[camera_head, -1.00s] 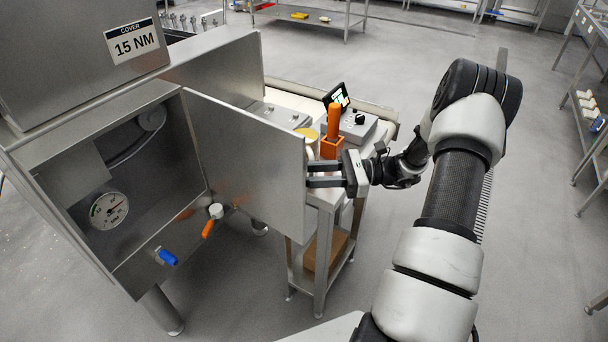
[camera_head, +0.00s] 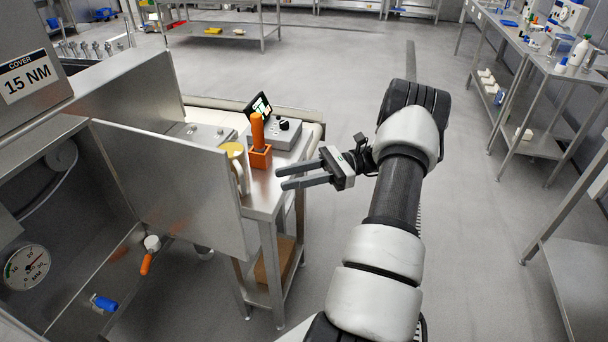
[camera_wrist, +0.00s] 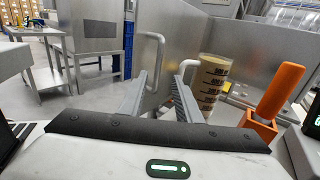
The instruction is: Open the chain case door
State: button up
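The chain case door (camera_head: 165,180) is a flat steel panel, standing swung out from the open case (camera_head: 85,225) at left in the head view. The case interior shows a dial gauge (camera_head: 27,267). My gripper (camera_head: 281,178) is to the right of the door's free edge, apart from it, with its two fingers spread and nothing between them. In the wrist view, the open fingers (camera_wrist: 160,100) point toward a grey panel (camera_wrist: 178,45) with a bent bar handle (camera_wrist: 158,62). I cannot tell whether the fingers touch anything there.
A steel side table (camera_head: 262,200) beside the door holds a measuring jug (camera_wrist: 212,82), an orange-handled tool in a holder (camera_head: 259,140) and a control box (camera_head: 284,132). A blue-handled valve (camera_head: 104,303) and orange lever (camera_head: 147,263) are at the case.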

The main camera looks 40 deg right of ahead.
jog(key=v, duration=0.3)
jog(key=shift+s+d, duration=0.1)
jog(key=shift+d, duration=0.15)
